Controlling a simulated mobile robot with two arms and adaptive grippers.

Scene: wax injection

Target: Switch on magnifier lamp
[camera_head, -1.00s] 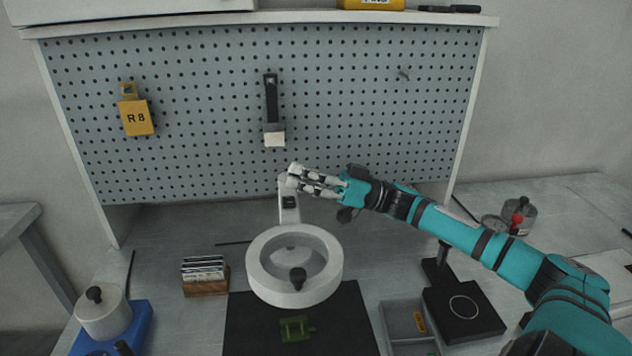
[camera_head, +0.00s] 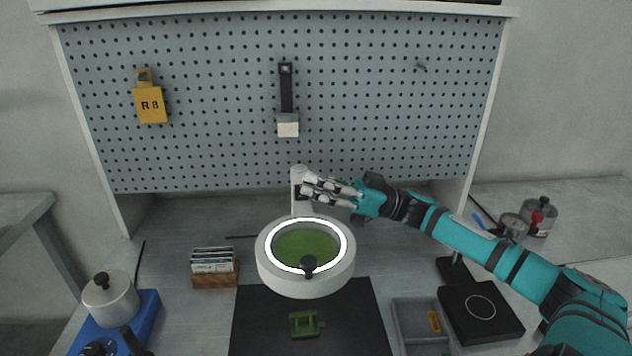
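The white magnifier lamp (camera_head: 306,285) stands on the bench at the middle of the head view. Its ring light glows bright white, and the lens inside shows green. A black knob sits at the ring's front edge. The lamp's white post (camera_head: 297,176) rises behind the ring, with a dark switch area on it. My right gripper (camera_head: 305,189) reaches in from the right with its fingertips at the post, over the switch area. The fingertips overlap the post, so contact and finger opening are unclear. My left gripper is out of view.
A green part (camera_head: 304,323) lies on a black mat (camera_head: 262,316) below the lamp. A card holder (camera_head: 215,280) and a blue-based pot (camera_head: 147,310) are at left. A grey tray (camera_head: 408,318) and black stand (camera_head: 505,322) are at right. A pegboard (camera_head: 380,110) stands behind.

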